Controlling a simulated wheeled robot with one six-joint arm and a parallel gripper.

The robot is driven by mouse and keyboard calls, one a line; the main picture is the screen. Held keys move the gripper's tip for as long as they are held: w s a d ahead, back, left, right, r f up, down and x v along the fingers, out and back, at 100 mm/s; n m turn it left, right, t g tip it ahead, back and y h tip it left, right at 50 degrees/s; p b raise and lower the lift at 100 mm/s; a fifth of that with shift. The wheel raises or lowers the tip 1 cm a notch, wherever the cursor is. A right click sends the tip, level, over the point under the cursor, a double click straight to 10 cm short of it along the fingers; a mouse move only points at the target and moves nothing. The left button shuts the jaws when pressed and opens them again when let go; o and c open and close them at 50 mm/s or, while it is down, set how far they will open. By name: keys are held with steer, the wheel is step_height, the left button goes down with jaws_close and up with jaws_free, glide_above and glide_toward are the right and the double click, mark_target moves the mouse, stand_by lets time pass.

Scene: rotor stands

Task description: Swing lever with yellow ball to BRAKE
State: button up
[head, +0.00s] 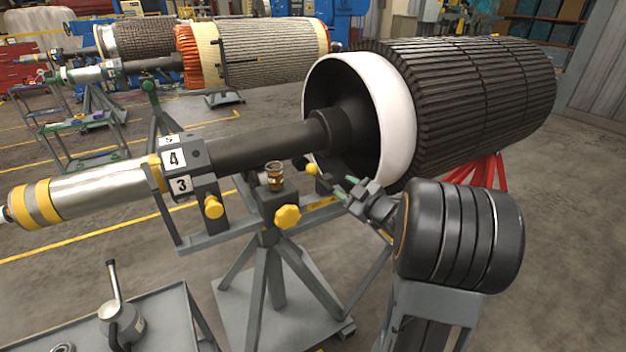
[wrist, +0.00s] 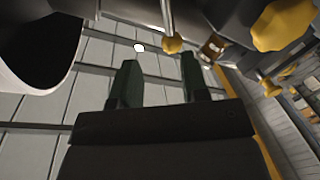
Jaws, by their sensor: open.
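The yellow ball (head: 312,169) sits at the end of a lever beside the stand, just below the dark rotor shaft. My gripper (head: 345,184) is to the right of the ball, pointing toward it, with a small gap between them. In the wrist view the yellow ball (wrist: 173,45) hangs on a thin rod, just beyond the tips of my gripper (wrist: 159,62). The two dark green fingers are apart with nothing between them. The lever's pivot is hard to make out, and I cannot read a BRAKE mark in either view.
The stand carries a yellow star knob (head: 288,216), another yellow knob (head: 213,207) and an amber cup (head: 275,176). The ribbed rotor (head: 470,100) with its white ring (head: 398,120) is close above my arm. A grey cart (head: 165,312) stands at lower left.

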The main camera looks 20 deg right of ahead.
mark_target(319, 176)
steer(key=shift+n+y, duration=0.6)
steer(key=shift+y, duration=0.2)
steer(key=x, duration=1.3)
steer(key=shift+a+f, duration=0.15)
steer(key=shift+f, duration=0.2)
steer(key=shift+c, duration=0.2)
jaws_close()
